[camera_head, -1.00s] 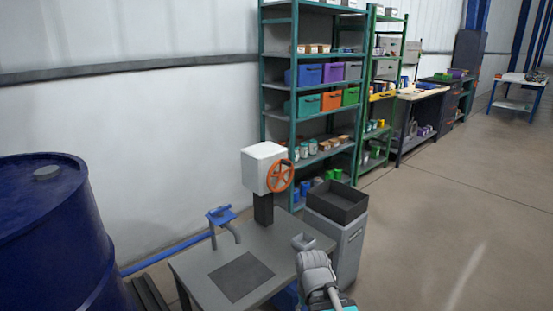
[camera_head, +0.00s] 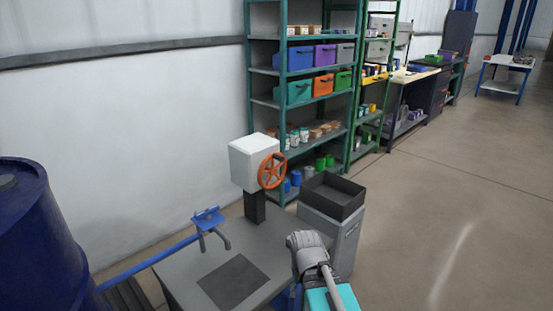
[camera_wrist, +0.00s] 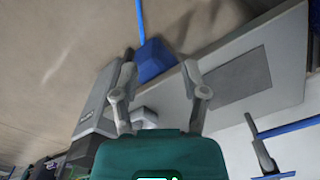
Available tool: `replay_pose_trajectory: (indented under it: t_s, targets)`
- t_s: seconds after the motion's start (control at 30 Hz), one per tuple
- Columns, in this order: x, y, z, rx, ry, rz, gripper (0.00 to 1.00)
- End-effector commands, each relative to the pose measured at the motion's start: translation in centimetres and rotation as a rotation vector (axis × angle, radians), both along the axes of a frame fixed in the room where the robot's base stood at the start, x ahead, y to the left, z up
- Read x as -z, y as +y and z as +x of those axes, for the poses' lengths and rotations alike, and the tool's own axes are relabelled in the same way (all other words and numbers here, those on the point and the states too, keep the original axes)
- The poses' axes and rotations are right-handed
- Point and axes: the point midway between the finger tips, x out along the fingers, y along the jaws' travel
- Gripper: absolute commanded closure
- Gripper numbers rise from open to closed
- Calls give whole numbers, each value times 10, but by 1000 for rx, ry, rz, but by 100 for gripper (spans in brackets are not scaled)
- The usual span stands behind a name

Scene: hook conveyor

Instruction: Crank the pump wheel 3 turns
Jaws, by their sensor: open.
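The pump wheel (camera_head: 272,171) is an orange spoked handwheel on the right side of a white box (camera_head: 250,160). The box stands on a dark post on the grey table (camera_head: 180,270). My gripper (camera_head: 298,240) is in front of and below the wheel in the picture, over the table's right side, apart from the wheel. In the wrist view my gripper (camera_wrist: 158,75) has its two fingers spread, with nothing between them. The wheel does not show clearly in the wrist view.
A grey cabinet with a black open bin (camera_head: 333,195) stands right of the table. A blue tap-like fitting (camera_head: 209,218) is on the table's left. A blue barrel (camera_head: 35,235) stands at left, shelves (camera_head: 300,90) behind. Floor at right is clear.

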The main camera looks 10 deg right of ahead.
Motion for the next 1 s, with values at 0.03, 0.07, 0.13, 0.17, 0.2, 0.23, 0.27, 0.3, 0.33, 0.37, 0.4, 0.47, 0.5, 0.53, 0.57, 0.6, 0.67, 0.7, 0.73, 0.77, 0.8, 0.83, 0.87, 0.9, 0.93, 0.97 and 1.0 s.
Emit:
replay_pose_trajectory:
  t_s: [0.03,0.07,0.13,0.17,0.2,0.23,0.27,0.3,0.33,0.37,0.4,0.47,0.5,0.53,0.57,0.6,0.67,0.7,0.73,0.77,0.8,0.83,0.87,0.9,0.93,0.97,1.0]
  targets:
    - [0,0,0,0,0,0,43]
    - [0,0,0,0,0,0,43]
    - [0,0,0,0,0,0,36]
    - [0,0,0,1,-1,1,36]
    - [0,0,1,4,-2,4,36]
    - [0,1,2,8,-4,8,36]
    - [0,1,4,13,-6,14,36]
    - [0,2,6,23,-11,24,36]
    - [-1,3,9,33,-15,34,36]
    - [-1,4,12,46,-20,47,36]
    - [-1,1,17,69,-27,67,36]
    - [-3,1,27,111,-43,107,36]
    - [-4,4,35,143,-54,140,36]
    - [-5,6,41,171,-63,169,36]
    - [-6,9,49,202,-73,200,36]
    - [-9,12,59,247,-85,244,36]
    - [-14,17,76,323,-103,320,36]
    - [-18,20,88,379,-114,376,36]
    - [-22,22,98,421,-120,419,36]
    - [-26,24,108,466,-127,464,36]
    - [-31,25,121,527,-134,524,36]
    - [-36,26,131,573,-136,571,36]
    - [-41,27,140,619,-139,618,36]
    - [-48,27,153,681,-138,680,36]
    - [-54,26,163,728,-137,728,36]
    - [-59,25,173,774,-135,775,36]
    - [-67,24,186,835,-129,840,36]
